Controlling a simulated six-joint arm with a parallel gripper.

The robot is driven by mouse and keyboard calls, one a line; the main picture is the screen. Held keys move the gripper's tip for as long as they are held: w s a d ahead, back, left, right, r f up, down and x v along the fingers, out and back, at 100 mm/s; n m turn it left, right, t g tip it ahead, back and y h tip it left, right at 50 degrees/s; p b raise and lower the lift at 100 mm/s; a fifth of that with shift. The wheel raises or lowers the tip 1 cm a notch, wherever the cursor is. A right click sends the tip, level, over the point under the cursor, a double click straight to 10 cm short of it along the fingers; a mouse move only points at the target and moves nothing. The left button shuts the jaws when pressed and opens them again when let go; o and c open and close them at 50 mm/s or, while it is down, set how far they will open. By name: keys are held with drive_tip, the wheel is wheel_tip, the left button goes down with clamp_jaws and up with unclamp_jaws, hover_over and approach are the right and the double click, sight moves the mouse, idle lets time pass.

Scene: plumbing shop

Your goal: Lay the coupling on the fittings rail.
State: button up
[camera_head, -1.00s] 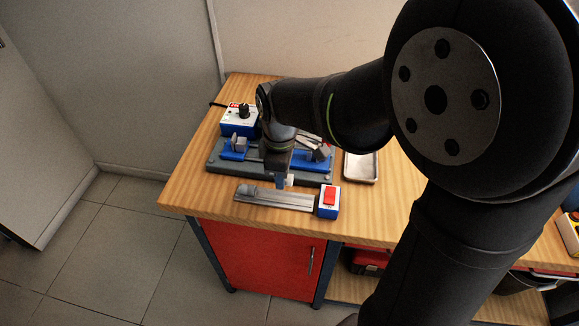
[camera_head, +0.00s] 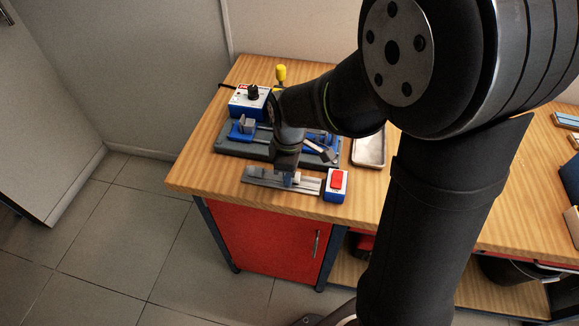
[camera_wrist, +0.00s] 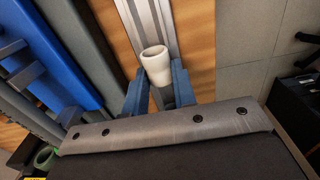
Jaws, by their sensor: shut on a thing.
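The coupling (camera_wrist: 155,66) is a short white tube in the wrist view. It sits between the two blue-grey fingers of my gripper (camera_wrist: 158,88), which are shut on it. The fittings rail (camera_wrist: 178,40) is a grey metal channel running up the picture beneath the coupling. In the head view, my gripper (camera_head: 290,180) is low over the middle of the rail (camera_head: 311,189), near the bench's front edge. I cannot tell whether the coupling touches the rail.
A blue box with a red switch (camera_head: 337,181) stands at the rail's right end. Behind the rail is a grey base with blue clamps (camera_head: 240,130). A blue-white control box (camera_head: 249,98) stands at the back left. A metal tray (camera_head: 370,151) lies right.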

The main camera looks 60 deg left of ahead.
drive_tip(key=shift+f, duration=0.1)
drive_tip(key=o, duration=1)
wheel_tip(320, 180, up, 17)
drive_tip(key=shift+r, duration=0.2)
wheel_tip(320, 180, down, 17)
drive_tip(key=shift+f, duration=0.15)
drive_tip(key=shift+r, duration=0.4)
